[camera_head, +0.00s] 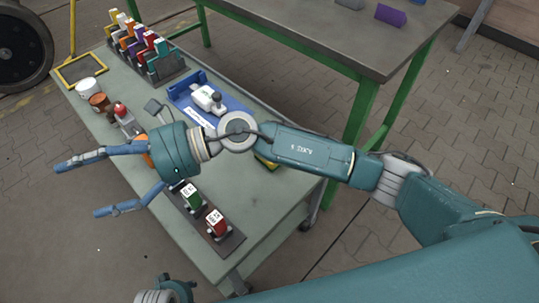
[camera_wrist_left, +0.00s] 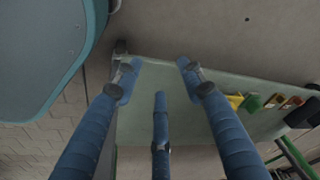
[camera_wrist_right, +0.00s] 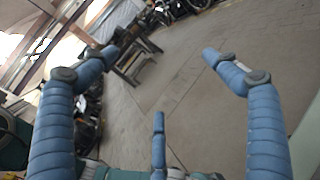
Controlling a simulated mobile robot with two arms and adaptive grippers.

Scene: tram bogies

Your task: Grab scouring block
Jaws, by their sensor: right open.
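No thing is clearly recognisable as the scouring block. A small yellow and green piece (camera_head: 265,162) on the workbench might be it, but my right arm hides most of it. My right gripper (camera_head: 78,190) is open and empty, with its fingers spread left past the workbench's left edge, above the floor. Its spread fingers also show in the right wrist view (camera_wrist_right: 160,57), with only floor and distant objects beyond. My left gripper (camera_wrist_left: 157,78) is open and empty in the left wrist view, with a pale tabletop behind its fingers.
The workbench (camera_head: 262,195) holds a rack of coloured items (camera_head: 145,47), a blue tray (camera_head: 190,112), cups (camera_head: 88,88) and a dark strip with green and red blocks (camera_head: 216,222). A second table (camera_head: 330,30) behind carries grey and purple blocks (camera_head: 390,15).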

